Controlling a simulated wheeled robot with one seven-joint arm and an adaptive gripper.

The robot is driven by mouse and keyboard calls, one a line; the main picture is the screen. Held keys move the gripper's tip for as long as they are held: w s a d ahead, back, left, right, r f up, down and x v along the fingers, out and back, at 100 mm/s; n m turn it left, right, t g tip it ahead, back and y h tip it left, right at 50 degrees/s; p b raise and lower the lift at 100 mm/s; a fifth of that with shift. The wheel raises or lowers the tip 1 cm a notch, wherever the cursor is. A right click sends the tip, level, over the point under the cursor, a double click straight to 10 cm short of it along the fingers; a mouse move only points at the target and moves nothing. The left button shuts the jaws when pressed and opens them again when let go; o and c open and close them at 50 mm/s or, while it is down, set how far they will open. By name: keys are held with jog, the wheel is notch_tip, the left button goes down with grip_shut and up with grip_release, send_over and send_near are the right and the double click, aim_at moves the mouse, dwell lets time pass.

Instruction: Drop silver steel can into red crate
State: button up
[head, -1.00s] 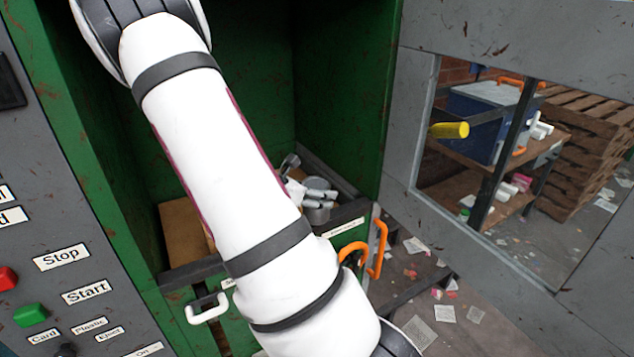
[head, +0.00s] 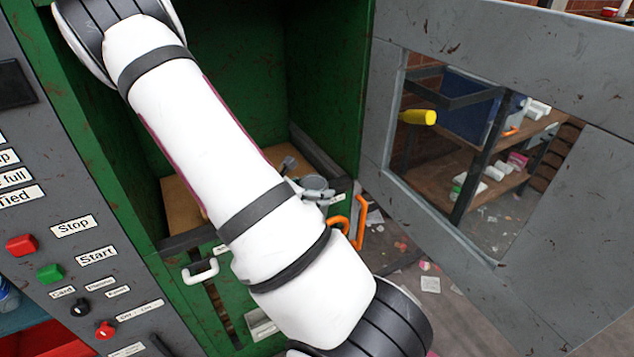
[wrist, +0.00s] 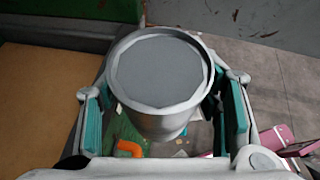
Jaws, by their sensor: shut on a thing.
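The silver steel can (wrist: 160,75) is a grey cylinder, seen from above at its flat round end in the wrist view. My gripper (wrist: 165,112) is shut on it, with a teal-padded finger on each side. In the head view the can (head: 314,182) shows small just past my white forearm, and my gripper (head: 316,194) is partly hidden behind the arm. A red surface (head: 48,342) shows at the lower left corner of the head view; it may be the red crate, but most of it is cut off.
A green cabinet (head: 330,90) stands open behind my arm, with a brown board (wrist: 45,95) inside. A grey control panel (head: 35,130) with buttons is at left. Litter lies on the floor.

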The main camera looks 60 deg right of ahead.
jog(key=s+a, duration=0.3)
jog(key=s, duration=0.3)
jog(key=shift+s+a, duration=0.4)
dwell(0.4)
